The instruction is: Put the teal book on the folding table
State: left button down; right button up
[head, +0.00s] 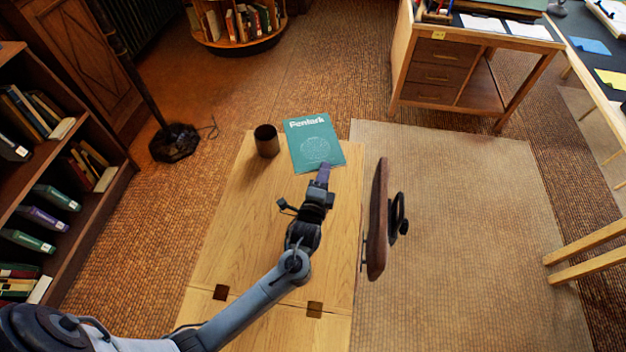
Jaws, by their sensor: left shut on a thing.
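The teal book (309,138), with a pale title and a round drawing on its cover, is at the far end of the wooden folding table (228,242). It looks flat and cover up; I cannot tell whether it rests on the table top or is held just above it. My left gripper (323,174) is shut on the book's near edge, and its fingers hide a small part of that edge. My right gripper is not in view.
A dark cup (266,141) stands on the table just left of the book. A brown upright panel with a black knob (378,220) is by the table's right edge. A bookcase (118,190) is at left, a drawer desk (438,75) at upper right. The table's middle left is clear.

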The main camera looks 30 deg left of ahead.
aim_at(314, 171)
pick_arm(q)
jog(key=a, duration=0.1)
jog(key=a+f, duration=0.2)
jog(key=shift+w+a+b, duration=0.25)
jog(key=shift+a+b, duration=0.05)
jog(key=shift+f+b, duration=0.75)
jog(key=shift+f, duration=1.4)
jog(key=c, duration=1.2)
grip_release()
jog(key=shift+o, duration=0.2)
